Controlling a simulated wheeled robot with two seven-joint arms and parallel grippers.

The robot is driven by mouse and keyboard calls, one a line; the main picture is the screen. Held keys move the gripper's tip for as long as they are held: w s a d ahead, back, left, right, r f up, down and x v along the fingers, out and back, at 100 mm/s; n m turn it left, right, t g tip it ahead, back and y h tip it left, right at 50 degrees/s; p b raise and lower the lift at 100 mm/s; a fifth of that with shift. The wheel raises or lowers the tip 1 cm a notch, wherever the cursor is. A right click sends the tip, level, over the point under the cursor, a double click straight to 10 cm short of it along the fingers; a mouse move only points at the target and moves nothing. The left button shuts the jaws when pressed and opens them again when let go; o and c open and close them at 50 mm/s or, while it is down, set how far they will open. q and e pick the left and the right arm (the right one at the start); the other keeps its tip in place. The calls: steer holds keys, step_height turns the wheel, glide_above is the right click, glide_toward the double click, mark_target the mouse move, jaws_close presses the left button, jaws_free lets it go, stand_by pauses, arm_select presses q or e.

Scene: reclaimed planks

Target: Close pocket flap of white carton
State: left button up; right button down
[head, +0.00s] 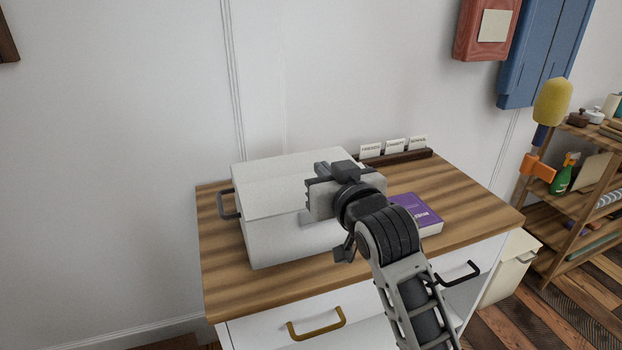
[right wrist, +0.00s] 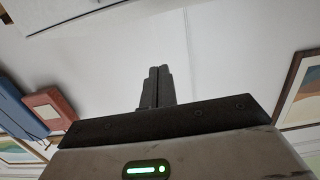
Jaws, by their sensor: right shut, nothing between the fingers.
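The white carton (head: 290,239) stands on the wooden top of a cabinet. Its broad top panel (head: 280,180) lies about level over the body, with an edge line along the front. I cannot make out a separate pocket flap. A dark handle (head: 228,204) shows on its left end. My right gripper (head: 325,186) is in front of the carton's right part and hides it; I cannot tell whether they touch. In the right wrist view its fingers (right wrist: 157,86) are together with nothing between them. My left gripper is not in view.
A purple book (head: 418,213) lies right of the carton, partly behind my right arm. A dark rack with labelled cards (head: 396,147) stands at the back. The wooden top (head: 470,195) is clear at right. A shelf (head: 572,195) and pale bin (head: 511,265) stand further right.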

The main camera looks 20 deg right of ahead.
glide_above(311, 175)
steer(key=s+a, duration=0.1)
steer(key=s, duration=0.2)
steer(key=shift+f, duration=0.6)
step_height(311, 175, down, 3)
steer(key=shift+r, duration=0.15)
steer(key=shift+f+b, duration=0.3)
steer(key=shift+f, duration=0.2)
